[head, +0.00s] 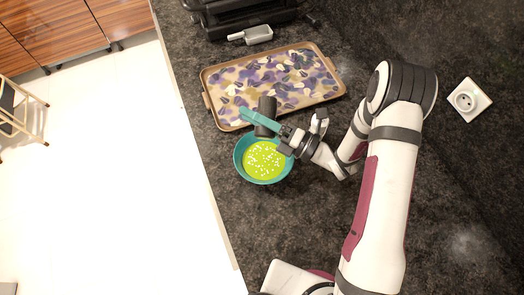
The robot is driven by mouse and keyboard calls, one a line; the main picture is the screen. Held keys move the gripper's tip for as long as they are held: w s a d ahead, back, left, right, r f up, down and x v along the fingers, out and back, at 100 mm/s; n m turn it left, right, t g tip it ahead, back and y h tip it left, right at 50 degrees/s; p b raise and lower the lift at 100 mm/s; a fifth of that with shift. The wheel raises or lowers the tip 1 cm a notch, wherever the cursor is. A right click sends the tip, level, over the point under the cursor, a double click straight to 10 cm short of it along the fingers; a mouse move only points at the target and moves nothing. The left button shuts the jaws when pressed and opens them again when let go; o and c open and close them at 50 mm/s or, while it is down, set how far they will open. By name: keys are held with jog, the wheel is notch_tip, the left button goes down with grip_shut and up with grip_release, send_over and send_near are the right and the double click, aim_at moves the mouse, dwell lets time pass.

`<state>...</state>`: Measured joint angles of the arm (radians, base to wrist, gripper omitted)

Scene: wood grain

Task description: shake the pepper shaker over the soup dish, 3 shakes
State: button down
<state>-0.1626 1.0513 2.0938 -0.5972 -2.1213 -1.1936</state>
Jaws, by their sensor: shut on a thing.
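The soup dish (239,163) is a teal round bowl on the dark counter, holding bright green soup with white specks. The pepper shaker (267,106) is a dark cylinder above the far edge of the dish. My gripper (262,123) reaches in from the right and is shut on the shaker, with a teal finger across it. The shaker looks tilted, but its exact angle is hard to tell. The gripper hides part of the shaker and part of the dish's far rim.
A patterned tray (290,78) lies just behind the dish. A small scoop (257,35) and a black appliance (240,14) are farther back. A wall socket (467,100) is at the right. The counter's left edge drops to a white floor. Counter in front of the dish is clear.

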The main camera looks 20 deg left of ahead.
notch_tip(320, 180, up, 3)
jog(key=shift+f, duration=0.2)
notch_tip(320, 180, down, 5)
jog(key=shift+f, duration=0.1)
dwell(0.6)
jog(key=shift+r, duration=2.6)
notch_tip(320, 180, down, 5)
jog(key=shift+f, duration=0.1)
